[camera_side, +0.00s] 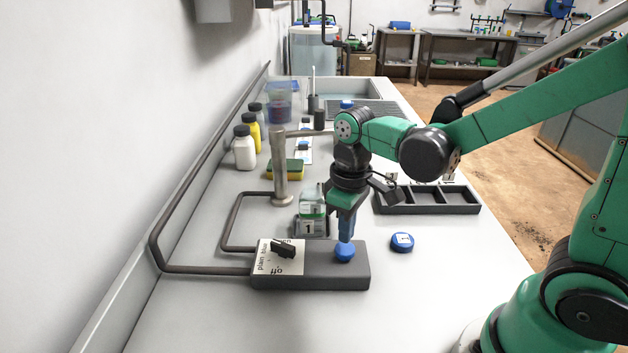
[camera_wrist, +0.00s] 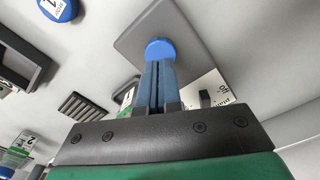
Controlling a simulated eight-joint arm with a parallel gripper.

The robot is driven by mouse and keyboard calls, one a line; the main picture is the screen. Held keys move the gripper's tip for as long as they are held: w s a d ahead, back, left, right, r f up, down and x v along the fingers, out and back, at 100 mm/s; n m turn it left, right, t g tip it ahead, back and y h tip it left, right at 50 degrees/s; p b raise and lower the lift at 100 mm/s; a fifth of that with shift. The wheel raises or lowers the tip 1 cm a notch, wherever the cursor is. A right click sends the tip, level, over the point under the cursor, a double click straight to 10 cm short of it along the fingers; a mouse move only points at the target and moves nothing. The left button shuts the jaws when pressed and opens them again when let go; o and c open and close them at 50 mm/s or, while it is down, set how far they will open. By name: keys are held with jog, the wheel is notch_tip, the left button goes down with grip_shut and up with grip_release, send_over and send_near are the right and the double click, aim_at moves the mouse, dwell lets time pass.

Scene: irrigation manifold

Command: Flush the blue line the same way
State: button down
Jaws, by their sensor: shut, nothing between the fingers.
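A dark grey block (camera_side: 320,275) lies on the counter, with a blue round button (camera_side: 344,252) on its top. A black selector knob (camera_side: 283,248) sits on the block's white label, which has words including "plain" and "off"; which word it points at I cannot tell. My gripper (camera_side: 345,238) points straight down, shut and empty, its fingertips at the blue button. The wrist view shows the fingertips against this button (camera_wrist: 159,48); whether it is pressed in I cannot tell. A bottle (camera_side: 312,204) with a label marked 1 stands behind the block, partly hidden by my gripper.
A blue cap (camera_side: 402,242) marked 1 lies right of the block. A dark compartment tray (camera_side: 440,211) stands behind it. A metal post (camera_side: 280,170) with a spout, a sponge (camera_side: 286,170) and several bottles stand farther back.

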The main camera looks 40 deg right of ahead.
jog(key=shift+f, duration=1.3)
dwell(2.0)
jog(key=shift+r, duration=3.5)
jog(key=t, duration=0.1)
jog(key=s+r+m+t, duration=0.1)
jog(key=t, duration=0.2)
jog(key=m+t, duration=0.1)
jog(key=r+m+t, duration=0.1)
jog(key=t, duration=0.1)
jog(key=shift+s+d, duration=0.15)
jog(key=shift+s, duration=0.1)
